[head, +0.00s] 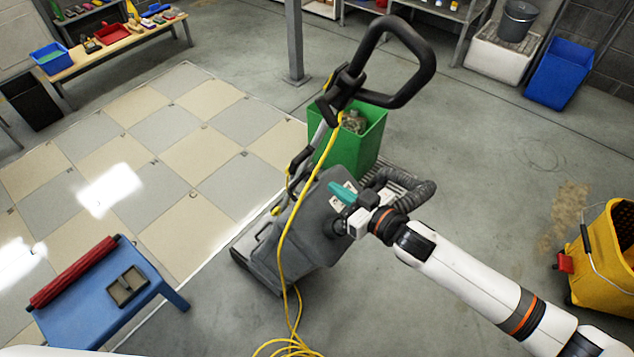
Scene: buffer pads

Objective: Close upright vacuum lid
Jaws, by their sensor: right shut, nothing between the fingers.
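The upright vacuum (302,238) stands in the middle of the head view, its grey body on the floor and its black loop handle (426,75) rising toward the top. A yellow cord (292,215) runs down its front to the floor. My right gripper (343,194), with teal fingertips, is shut and empty at the upper part of the grey body. I cannot tell whether it touches it. The lid is not clearly distinguishable from the body, and my gripper and arm hide part of that area. My left gripper is not in view.
A green bin (365,140) stands right behind the vacuum. A blue bench (95,300) with a red roll is at lower left, and a yellow mop bucket (610,260) is at right. Coiled cord (290,347) lies on the floor in front. A grey post (294,40) stands behind.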

